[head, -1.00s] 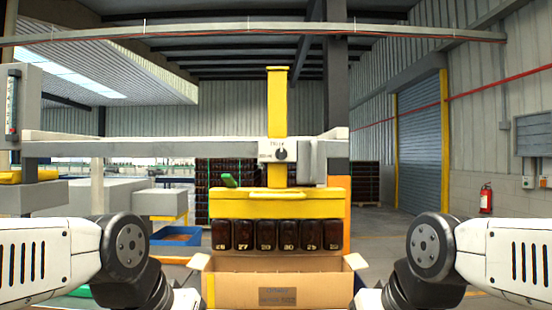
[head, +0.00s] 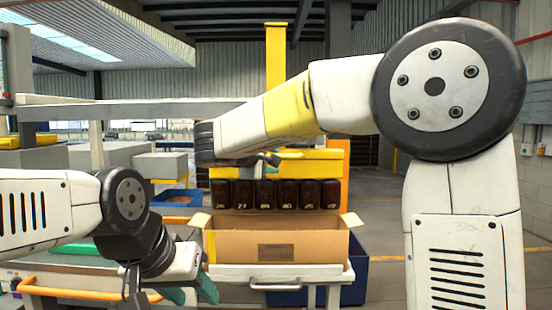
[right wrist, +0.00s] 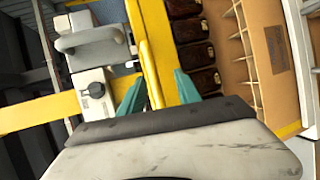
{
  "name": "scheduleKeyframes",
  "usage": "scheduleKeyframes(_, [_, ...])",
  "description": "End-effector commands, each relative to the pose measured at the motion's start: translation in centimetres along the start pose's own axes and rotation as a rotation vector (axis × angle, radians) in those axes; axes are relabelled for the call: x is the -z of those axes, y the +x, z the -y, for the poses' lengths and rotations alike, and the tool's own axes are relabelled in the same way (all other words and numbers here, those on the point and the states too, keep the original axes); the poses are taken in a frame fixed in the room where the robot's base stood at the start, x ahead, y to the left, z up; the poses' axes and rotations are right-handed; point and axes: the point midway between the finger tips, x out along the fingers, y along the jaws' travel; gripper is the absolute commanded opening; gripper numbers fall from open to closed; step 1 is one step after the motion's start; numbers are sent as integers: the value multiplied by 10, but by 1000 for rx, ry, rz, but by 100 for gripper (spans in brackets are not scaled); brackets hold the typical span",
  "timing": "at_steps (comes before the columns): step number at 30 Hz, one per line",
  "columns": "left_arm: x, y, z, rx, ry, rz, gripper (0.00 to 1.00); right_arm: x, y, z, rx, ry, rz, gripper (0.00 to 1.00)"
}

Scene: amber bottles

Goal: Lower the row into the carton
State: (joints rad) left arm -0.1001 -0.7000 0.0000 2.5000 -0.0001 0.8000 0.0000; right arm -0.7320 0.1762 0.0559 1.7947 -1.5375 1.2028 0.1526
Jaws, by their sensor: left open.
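A row of dark amber bottles (head: 275,195) hangs side by side under the yellow lifting head (head: 325,163), above the open cardboard carton (head: 300,243). In the right wrist view the bottles (right wrist: 196,53) line up beside the carton (right wrist: 270,95), whose dividers show. A grey control box (right wrist: 95,92) with a dark knob is at the left there. My right gripper (right wrist: 158,88) has its teal fingers apart, with a yellow bar visible beyond them. In the head view my right arm hides the control box. My left gripper (head: 188,293) is open and empty, low, left of the carton.
The carton stands on a white bench (head: 230,270) with a grey handle. A blue bin (head: 350,285) is behind it at right. An orange rail (head: 90,293) is at lower left. The yellow mast (head: 276,60) rises behind my right arm.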

Motion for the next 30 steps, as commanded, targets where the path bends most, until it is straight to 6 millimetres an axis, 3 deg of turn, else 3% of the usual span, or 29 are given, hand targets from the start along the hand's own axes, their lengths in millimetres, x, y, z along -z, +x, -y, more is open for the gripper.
scheduleKeyframes(1, [0, 0, 0, 0, 0, 0, 47, 12, -3, -5, -29, -14, -10, 40])
scheduleKeyframes(5, [0, 0, 0, 0, 0, 0, 47, 21, 0, -12, -63, -25, -16, 40])
scheduleKeyframes(18, [0, 0, 0, 0, 0, 0, 47, 21, 64, -15, -60, -25, -16, 40])
scheduleKeyframes(30, [0, 0, 0, 0, 0, 0, 47, 20, 73, -16, -60, -24, -17, 40])
